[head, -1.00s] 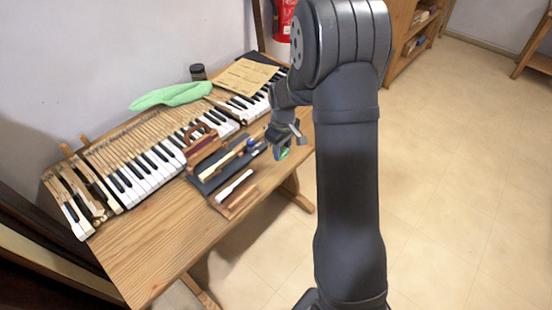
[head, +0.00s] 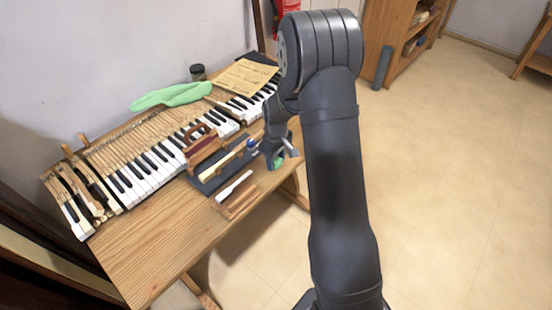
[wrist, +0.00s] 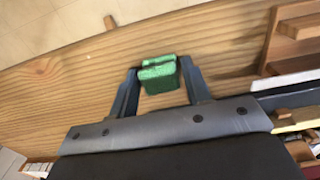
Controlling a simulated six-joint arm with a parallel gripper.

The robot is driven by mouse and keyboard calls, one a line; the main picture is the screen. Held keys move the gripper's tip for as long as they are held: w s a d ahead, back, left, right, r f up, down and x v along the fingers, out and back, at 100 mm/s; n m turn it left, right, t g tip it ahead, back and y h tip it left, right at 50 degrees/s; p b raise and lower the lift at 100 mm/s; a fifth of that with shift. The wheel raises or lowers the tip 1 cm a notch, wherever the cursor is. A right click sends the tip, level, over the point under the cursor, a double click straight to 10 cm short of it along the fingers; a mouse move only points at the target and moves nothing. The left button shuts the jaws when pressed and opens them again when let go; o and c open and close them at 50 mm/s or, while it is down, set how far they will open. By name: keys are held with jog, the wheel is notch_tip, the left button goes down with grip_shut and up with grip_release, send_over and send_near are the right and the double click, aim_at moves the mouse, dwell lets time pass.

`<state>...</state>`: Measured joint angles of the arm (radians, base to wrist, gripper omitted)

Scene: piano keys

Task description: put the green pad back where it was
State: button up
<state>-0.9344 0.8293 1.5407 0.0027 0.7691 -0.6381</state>
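The green pad (wrist: 160,75) is a small bright green block with a dark seam, between the two fingers of my gripper (wrist: 158,68) in the wrist view. The fingers close on its sides near their tips. In the head view my gripper (head: 279,158) is low at the right front part of the wooden table (head: 150,255), with a bit of the green pad (head: 278,163) showing at its tips. Bare tabletop lies behind the pad in the wrist view. Whether the pad touches the wood, I cannot tell.
A dark tool tray (head: 209,187) and a wooden rack (head: 238,205) lie left of my gripper. Behind them are the piano keys (head: 150,165), a green cloth (head: 170,96), a jar (head: 198,73) and a paper sheet (head: 245,77). The table's front left is clear.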

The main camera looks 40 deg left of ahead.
aim_at(276, 160)
jog(key=shift+o, duration=0.9)
notch_tip(276, 160, up, 12)
jog(key=shift+r, duration=0.2)
jog(key=shift+f, duration=0.15)
notch_tip(276, 160, down, 12)
jog(key=shift+r, duration=1.9)
jog(key=shift+f, duration=0.15)
